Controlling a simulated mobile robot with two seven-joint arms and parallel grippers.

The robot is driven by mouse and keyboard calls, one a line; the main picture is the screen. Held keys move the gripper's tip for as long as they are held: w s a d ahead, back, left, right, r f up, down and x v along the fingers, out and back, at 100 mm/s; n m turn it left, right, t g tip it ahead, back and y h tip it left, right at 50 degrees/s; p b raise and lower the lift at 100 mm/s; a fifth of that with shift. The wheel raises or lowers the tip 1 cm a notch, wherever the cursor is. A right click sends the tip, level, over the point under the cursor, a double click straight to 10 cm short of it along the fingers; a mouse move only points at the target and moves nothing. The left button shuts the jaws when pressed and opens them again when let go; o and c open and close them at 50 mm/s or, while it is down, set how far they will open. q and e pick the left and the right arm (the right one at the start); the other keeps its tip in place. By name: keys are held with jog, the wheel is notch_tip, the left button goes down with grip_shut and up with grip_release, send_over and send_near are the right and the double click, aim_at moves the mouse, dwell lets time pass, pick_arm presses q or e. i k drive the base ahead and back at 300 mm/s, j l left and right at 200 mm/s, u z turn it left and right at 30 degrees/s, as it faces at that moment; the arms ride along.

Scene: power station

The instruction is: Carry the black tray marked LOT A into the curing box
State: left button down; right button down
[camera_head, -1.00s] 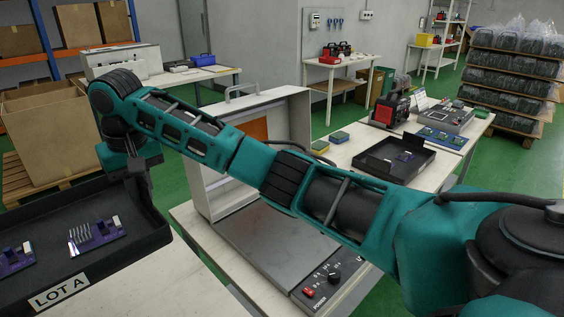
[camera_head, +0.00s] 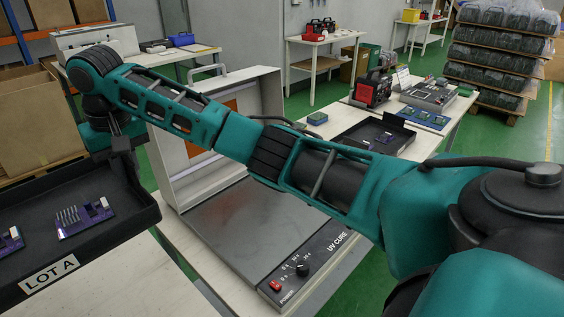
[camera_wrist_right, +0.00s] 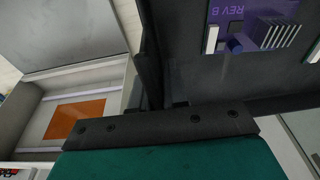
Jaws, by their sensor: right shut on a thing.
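The black tray marked LOT A (camera_head: 112,239) is at the lower left of the head view, with purple circuit boards (camera_head: 84,217) lying in it. My right gripper (camera_head: 126,158) is shut on the tray's right wall. In the right wrist view the tray (camera_wrist_right: 200,75) fills the upper right, with a board marked REV B (camera_wrist_right: 255,25). The curing box (camera_head: 262,232), labelled UV CURE, stands right of the tray with its lid (camera_head: 222,105) raised. My right arm crosses in front of it. The box's orange window (camera_wrist_right: 75,117) shows in the wrist view. My left gripper is not seen.
A cardboard box (camera_head: 40,125) stands at the far left.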

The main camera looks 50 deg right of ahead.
aim_at(274, 203)
jog(key=l, duration=1.25)
jog(key=k+l, duration=0.15)
jog(key=l, duration=1.15)
